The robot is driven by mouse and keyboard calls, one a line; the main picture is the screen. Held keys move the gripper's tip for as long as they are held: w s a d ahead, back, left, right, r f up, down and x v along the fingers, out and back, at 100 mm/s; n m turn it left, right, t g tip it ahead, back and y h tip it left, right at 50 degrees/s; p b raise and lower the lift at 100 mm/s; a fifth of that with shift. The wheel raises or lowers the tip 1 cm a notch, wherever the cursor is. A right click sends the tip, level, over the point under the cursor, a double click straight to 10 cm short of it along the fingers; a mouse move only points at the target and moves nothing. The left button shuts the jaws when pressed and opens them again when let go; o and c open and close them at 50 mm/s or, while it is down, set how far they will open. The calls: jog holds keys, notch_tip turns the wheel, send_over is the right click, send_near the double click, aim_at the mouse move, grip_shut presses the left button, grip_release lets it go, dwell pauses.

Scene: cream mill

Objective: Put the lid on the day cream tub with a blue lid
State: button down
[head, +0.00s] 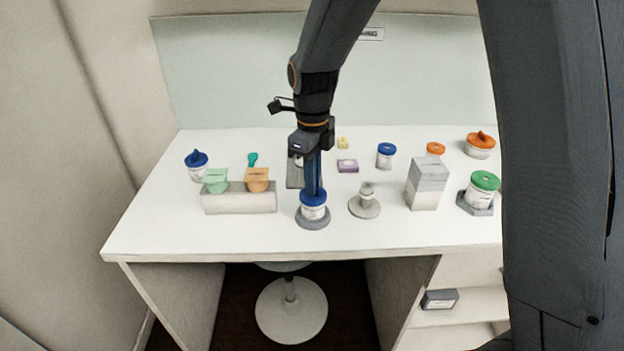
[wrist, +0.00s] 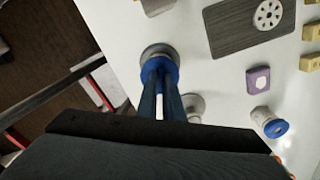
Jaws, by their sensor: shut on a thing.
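A white tub (head: 314,213) with a label stands upright in a round grey holder (head: 313,223) near the table's front edge. A blue lid (head: 313,198) sits at the top of this tub, looking level. My gripper (head: 313,190) points straight down and is shut on the blue lid. In the wrist view the fingers (wrist: 162,85) reach the blue lid (wrist: 157,66), with the grey holder (wrist: 152,50) around and below it. The lid hides the tub's rim, so I cannot tell whether it is fully seated.
A pale stand (head: 365,206) is close at the right, and a grey box (head: 428,184) is beyond it. A block with green and orange cups (head: 240,201) is at the left. Other blue-lidded tubs stand at the far left (head: 197,166) and behind (head: 386,156). The front edge strip is clear.

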jog(key=shift+f, duration=0.1)
dwell(0.3)
jog(key=c, duration=1.4)
grip_release()
jog(key=shift+o, duration=0.2)
jog(key=shift+r+p, duration=3)
jog(key=shift+r, duration=0.55)
jog(key=shift+f, duration=0.1)
